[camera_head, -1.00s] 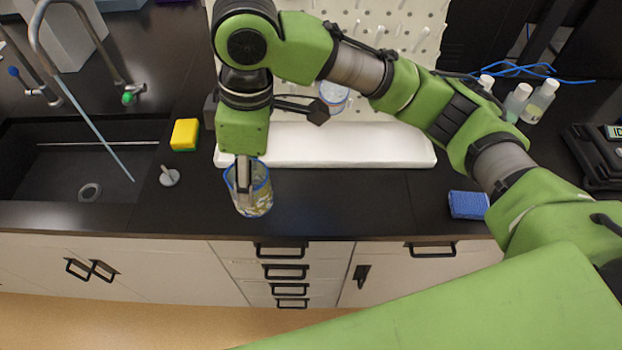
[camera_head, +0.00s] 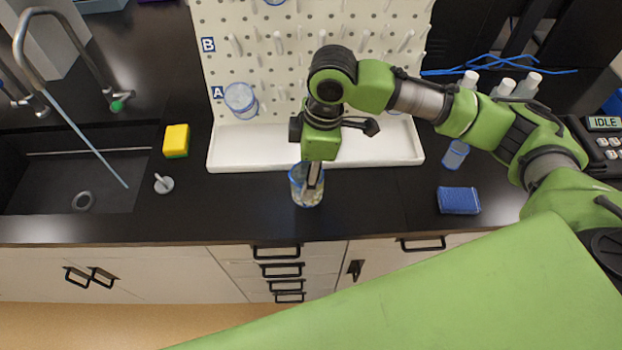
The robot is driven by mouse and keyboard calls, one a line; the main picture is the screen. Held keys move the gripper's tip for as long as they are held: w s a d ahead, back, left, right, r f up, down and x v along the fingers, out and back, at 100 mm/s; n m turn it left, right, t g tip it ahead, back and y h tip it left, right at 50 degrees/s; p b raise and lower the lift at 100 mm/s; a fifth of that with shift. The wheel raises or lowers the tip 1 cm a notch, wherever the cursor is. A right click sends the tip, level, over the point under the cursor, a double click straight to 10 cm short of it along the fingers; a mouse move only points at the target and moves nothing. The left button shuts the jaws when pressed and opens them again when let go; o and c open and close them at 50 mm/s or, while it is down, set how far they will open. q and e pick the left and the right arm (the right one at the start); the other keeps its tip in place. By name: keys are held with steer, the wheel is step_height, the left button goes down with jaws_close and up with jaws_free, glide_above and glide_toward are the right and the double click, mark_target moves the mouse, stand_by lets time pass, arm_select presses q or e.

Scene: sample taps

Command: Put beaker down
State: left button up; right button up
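A clear beaker (camera_head: 299,190) with a blue rim and pale yellowish contents is upright over the black counter (camera_head: 370,208), in front of the white drying-rack tray. My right gripper (camera_head: 314,185) points down at the beaker, with a finger over its wall. It looks shut on the beaker, though the far finger is hidden. I cannot tell whether the base touches the counter. My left gripper is out of view.
A pegboard (camera_head: 290,70) with a white tray (camera_head: 232,152) stands behind, and a beaker (camera_head: 240,98) hangs on it. A yellow sponge (camera_head: 176,139), stopper (camera_head: 163,184) and sink (camera_head: 80,180) are left. A blue sponge (camera_head: 459,200) and bottles (camera_head: 503,88) are right. Counter between the sponges is mostly clear.

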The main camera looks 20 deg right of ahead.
steer(key=f, duration=0.1)
steer(key=d+f+p, duration=0.1)
steer(key=f, duration=0.1)
steer(key=shift+f, duration=0.1)
steer(key=shift+f+p, duration=0.3)
steer(key=shift+a+f, duration=0.1)
steer(key=shift+f, duration=0.1)
steer(key=o, duration=1)
steer(key=shift+w, duration=0.1)
steer(key=shift+c, duration=0.2)
step_height(320, 180, up, 12)
steer(key=d+b, duration=0.1)
steer(key=b, duration=0.1)
steer(key=shift+s+d+b, duration=0.3)
steer(key=shift+d, duration=0.05)
